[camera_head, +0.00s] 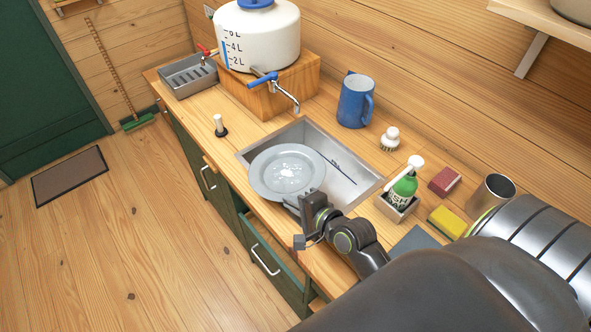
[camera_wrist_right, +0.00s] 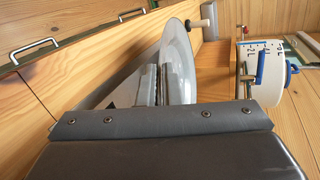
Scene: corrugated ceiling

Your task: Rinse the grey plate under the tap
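The grey plate (camera_head: 270,181) is over the near left part of the steel sink (camera_head: 352,182), face up, with whitish wet-looking spots on its middle. My right gripper (camera_head: 303,201) is shut on the plate's near rim; in the right wrist view the plate (camera_wrist_right: 177,52) stands edge-on between the fingers (camera_wrist_right: 162,85). The tap (camera_head: 287,93), with a blue lever, sticks out from the white water tank (camera_head: 258,38). Its spout ends above and beyond the plate; I see no water stream. My left gripper is not in view.
A blue jug (camera_head: 355,101), a brush (camera_head: 390,138) and a green soap bottle (camera_head: 404,187) stand around the sink. A yellow sponge (camera_head: 447,222), red block (camera_head: 444,181) and metal cup (camera_head: 493,194) are at right. A stopper-like piece (camera_head: 220,126) stands left of the sink.

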